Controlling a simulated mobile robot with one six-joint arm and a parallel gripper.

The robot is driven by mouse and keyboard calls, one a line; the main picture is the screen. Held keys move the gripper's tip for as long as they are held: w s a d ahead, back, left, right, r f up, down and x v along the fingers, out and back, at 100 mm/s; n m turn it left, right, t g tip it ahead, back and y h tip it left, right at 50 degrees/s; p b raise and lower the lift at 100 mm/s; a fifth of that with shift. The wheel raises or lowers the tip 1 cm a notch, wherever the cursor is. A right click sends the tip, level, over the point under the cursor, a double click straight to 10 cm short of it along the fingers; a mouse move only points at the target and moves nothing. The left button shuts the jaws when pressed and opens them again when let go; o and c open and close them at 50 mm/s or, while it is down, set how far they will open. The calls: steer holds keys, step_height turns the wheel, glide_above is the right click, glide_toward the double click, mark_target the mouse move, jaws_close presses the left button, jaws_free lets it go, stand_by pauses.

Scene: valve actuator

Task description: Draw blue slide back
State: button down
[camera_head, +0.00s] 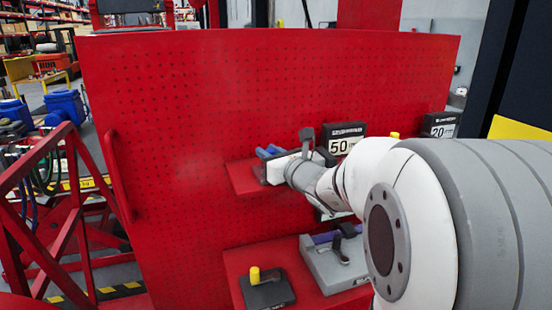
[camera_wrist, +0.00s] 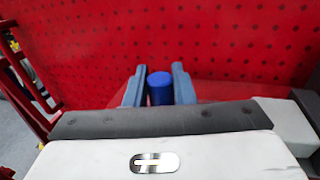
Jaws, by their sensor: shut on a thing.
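The blue slide shows in the wrist view as a rounded blue knob (camera_wrist: 160,88) in front of the red perforated panel. My gripper (camera_wrist: 158,76) has its two blue-grey fingers on either side of this knob and is shut on it. In the head view my gripper (camera_head: 268,152) is at the upper red shelf, with its fingers pointing left. There the knob cannot be made out between the fingers. The slide's body and track are hidden by my gripper and wrist.
The red perforated panel (camera_head: 200,110) stands close behind. Signs marked 50 (camera_head: 345,140) and 20 (camera_head: 440,125) are at the right. The lower red shelf (camera_head: 240,262) holds a yellow-knobbed black block (camera_head: 268,292) and a grey fixture (camera_head: 330,270) with a purple-blue bar and dark lever.

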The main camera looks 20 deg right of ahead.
steer(key=shift+a, duration=0.25)
steer(key=c, duration=1.3)
jaws_free()
steer(key=shift+o, duration=0.2)
steer(key=b+v, duration=0.1)
steer(key=v, duration=0.7)
steer(key=shift+w, duration=0.1)
